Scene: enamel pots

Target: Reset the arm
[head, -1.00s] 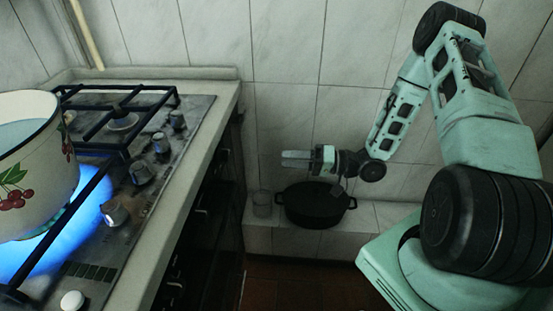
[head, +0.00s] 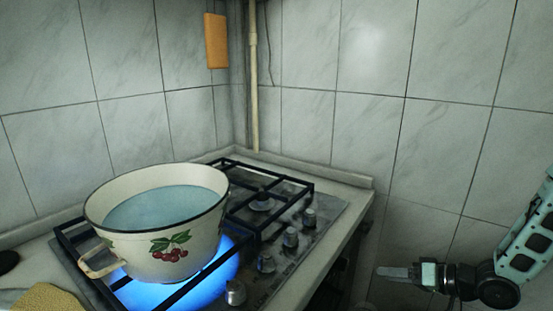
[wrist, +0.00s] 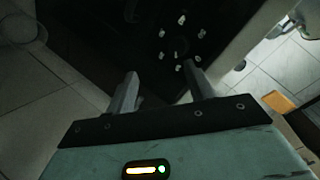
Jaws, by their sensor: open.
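My gripper (head: 384,271) is at the lower right of the head view, to the right of the stove and pointing left. It is apart from the stove. In the wrist view its two fingers (wrist: 161,86) stand apart with nothing between them. My teal arm enters from the right edge of the head view; the rest of it is out of frame.
A white enamel pot (head: 215,240) with cherries, holding bluish liquid, stands over a blue flame on the stove (head: 330,219). An orange board (head: 215,41) hangs on the tiled wall. A yellowish cloth (head: 45,298) lies at lower left. The wrist view is dark.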

